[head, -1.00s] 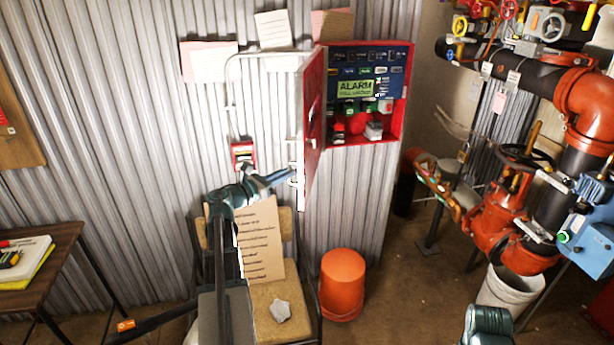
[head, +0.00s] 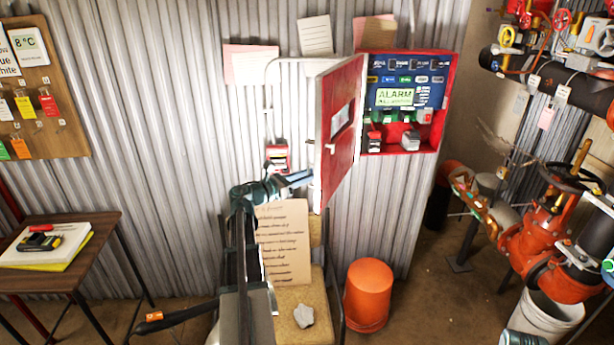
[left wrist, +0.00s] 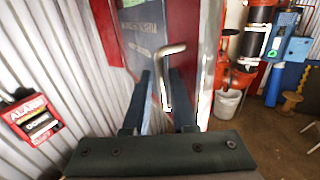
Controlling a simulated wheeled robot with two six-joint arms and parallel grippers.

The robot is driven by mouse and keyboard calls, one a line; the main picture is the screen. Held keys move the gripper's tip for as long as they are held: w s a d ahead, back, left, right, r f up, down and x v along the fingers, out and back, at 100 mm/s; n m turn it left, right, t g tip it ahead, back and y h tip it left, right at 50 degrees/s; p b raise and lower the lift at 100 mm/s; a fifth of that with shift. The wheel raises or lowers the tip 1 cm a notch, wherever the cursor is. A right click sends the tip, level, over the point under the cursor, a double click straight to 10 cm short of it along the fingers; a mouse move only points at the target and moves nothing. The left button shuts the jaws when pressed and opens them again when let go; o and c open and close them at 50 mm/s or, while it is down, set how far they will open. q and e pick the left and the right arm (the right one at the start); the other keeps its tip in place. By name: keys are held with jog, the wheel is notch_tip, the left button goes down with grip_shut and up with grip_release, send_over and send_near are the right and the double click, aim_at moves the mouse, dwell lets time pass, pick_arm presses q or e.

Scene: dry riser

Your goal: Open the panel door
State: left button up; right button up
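The red panel door (head: 340,95) stands swung out from the left side of the red wall panel (head: 448,105), with the dark blue inside in view. My left gripper (head: 308,178) is beside the door's lower free edge, below the handle in the picture. In the left wrist view the bent handle (left wrist: 170,50) reaches between the two parted fingers (left wrist: 162,92); I cannot tell whether they touch it. My right gripper is out of view; only part of my right arm shows at the bottom edge.
A red alarm box (head: 277,157) is on the wall. Red pipework (head: 540,230) fills the right side.

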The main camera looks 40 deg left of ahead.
pick_arm(q)
jog(key=shift+o, duration=0.7)
jog(key=shift+s, duration=0.1)
jog(key=s+a, duration=0.2)
jog(key=s, duration=1.1)
jog(key=shift+s+a, duration=0.2)
jog(key=shift+s, duration=0.1)
